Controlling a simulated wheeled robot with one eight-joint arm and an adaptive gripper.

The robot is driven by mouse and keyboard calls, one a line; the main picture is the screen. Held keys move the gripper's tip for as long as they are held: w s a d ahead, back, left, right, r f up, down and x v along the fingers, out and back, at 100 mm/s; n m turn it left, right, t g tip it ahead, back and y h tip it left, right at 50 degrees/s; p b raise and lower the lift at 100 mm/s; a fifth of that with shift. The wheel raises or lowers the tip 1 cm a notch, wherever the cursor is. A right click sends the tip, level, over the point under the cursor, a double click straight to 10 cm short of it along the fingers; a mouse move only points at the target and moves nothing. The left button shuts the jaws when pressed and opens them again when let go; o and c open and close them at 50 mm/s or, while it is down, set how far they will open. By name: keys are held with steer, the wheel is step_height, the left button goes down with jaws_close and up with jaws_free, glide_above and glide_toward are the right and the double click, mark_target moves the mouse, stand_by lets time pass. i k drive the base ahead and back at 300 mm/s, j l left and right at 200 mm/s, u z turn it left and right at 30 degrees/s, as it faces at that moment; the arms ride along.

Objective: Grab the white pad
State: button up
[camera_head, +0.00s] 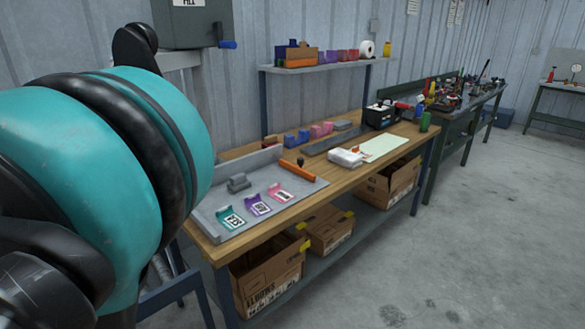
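A white, padded-looking object (345,157) lies on the wooden workbench, right of the grey tray. Touching or close beside it lies a flat, pale cream-green sheet or pad (385,148). I cannot tell for certain which of the two is the white pad. A small orange-red item (361,150) lies at the sheet's left end. My teal and black arm fills the left of the view, well apart from both. My gripper cannot be made out in this view.
A grey tray (300,198) at the bench's near end holds teal, purple and pink cards, a grey block and an orange-handled tool (297,170). Coloured blocks line the bench's back. A raised shelf (315,68) stands behind. Cardboard boxes sit below. The floor at right is clear.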

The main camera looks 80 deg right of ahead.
mark_target(350, 160)
steer(key=k+l+z, duration=0.1)
steer(key=z, duration=1.25)
steer(key=j+z, duration=0.15)
steer(key=z, duration=1.6)
steer(key=i+l, duration=0.15)
steer(key=i, duration=0.1)
